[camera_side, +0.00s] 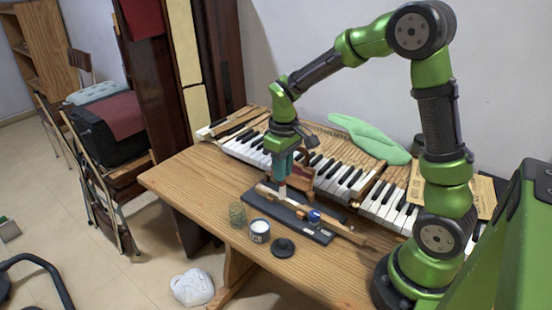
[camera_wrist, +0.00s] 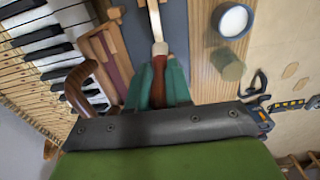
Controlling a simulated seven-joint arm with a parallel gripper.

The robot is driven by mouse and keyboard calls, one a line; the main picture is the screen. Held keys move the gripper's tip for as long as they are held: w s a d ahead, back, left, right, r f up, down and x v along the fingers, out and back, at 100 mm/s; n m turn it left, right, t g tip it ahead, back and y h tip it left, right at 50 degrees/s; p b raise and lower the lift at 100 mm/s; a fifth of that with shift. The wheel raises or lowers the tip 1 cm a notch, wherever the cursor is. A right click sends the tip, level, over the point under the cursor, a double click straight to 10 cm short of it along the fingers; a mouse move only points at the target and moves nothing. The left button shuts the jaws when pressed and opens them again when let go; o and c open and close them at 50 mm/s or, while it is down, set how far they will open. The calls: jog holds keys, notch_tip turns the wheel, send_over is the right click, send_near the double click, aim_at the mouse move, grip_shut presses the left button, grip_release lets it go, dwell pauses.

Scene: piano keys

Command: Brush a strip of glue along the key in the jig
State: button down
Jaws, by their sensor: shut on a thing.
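My gripper (camera_side: 283,168) points down over the jig, its teal fingers shut on a brush. In the wrist view the gripper (camera_wrist: 158,82) holds the brush's red-brown handle (camera_wrist: 159,65), and the pale brush end lies over the near end of the wooden key (camera_wrist: 154,18). In the side view the pale brush tip (camera_side: 282,191) is at the key (camera_side: 325,227); I cannot tell whether it touches. The key lies lengthwise on the dark jig (camera_side: 256,204), with a blue knob (camera_side: 314,216) beside it. An open glue jar (camera_side: 260,231) with white contents stands in front.
A greenish glass (camera_side: 237,214) and a black lid (camera_side: 284,248) flank the glue jar. Bare table (camera_side: 185,180) lies to the left.

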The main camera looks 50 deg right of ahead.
jog(key=shift+w+d, duration=0.1)
jog(key=shift+w, duration=4.1)
notch_tip(320, 180, up, 8)
